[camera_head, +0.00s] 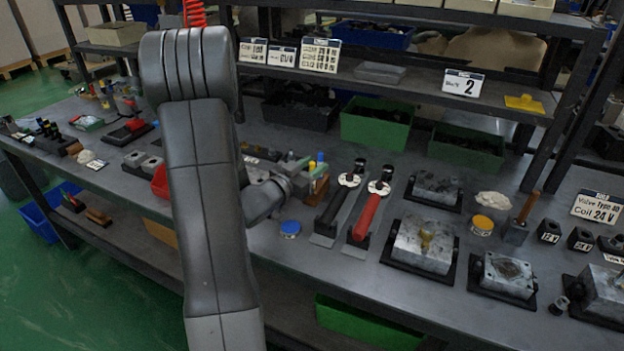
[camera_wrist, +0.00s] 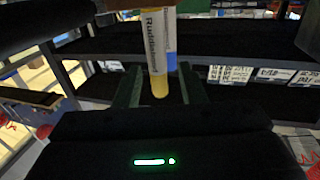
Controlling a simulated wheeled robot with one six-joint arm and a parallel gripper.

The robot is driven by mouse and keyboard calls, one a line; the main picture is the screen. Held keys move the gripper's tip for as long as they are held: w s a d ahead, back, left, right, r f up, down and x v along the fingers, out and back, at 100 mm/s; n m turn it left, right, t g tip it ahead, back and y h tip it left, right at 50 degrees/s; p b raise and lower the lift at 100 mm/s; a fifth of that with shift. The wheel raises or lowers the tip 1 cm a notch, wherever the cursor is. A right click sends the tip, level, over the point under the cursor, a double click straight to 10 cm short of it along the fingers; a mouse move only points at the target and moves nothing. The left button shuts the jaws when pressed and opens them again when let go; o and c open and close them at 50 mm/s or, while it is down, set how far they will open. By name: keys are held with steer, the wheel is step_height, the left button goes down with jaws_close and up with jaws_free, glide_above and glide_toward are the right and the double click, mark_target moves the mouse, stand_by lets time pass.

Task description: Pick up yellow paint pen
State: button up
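The yellow paint pen (camera_head: 320,158) shows its yellow end beside a blue-ended pen (camera_head: 312,165), above a small holder on the bench. In the wrist view the yellow pen (camera_wrist: 157,50) has a white body with dark lettering and a yellow end. The blue-ended pen (camera_wrist: 171,55) is close behind it. My gripper (camera_wrist: 160,80) is open, with a finger on either side of the yellow pen and visible gaps on both sides. How deep the pen lies between the fingers is unclear. In the head view my arm hides much of my gripper.
Right of the pens, black and red-handled tools (camera_head: 368,213) lie on the bench. A blue round lid (camera_head: 290,228) lies near the front edge. Metal valve blocks (camera_head: 424,243) stand further right. Green bins (camera_head: 376,124) and a shelf are behind.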

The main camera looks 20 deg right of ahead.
jaws_close()
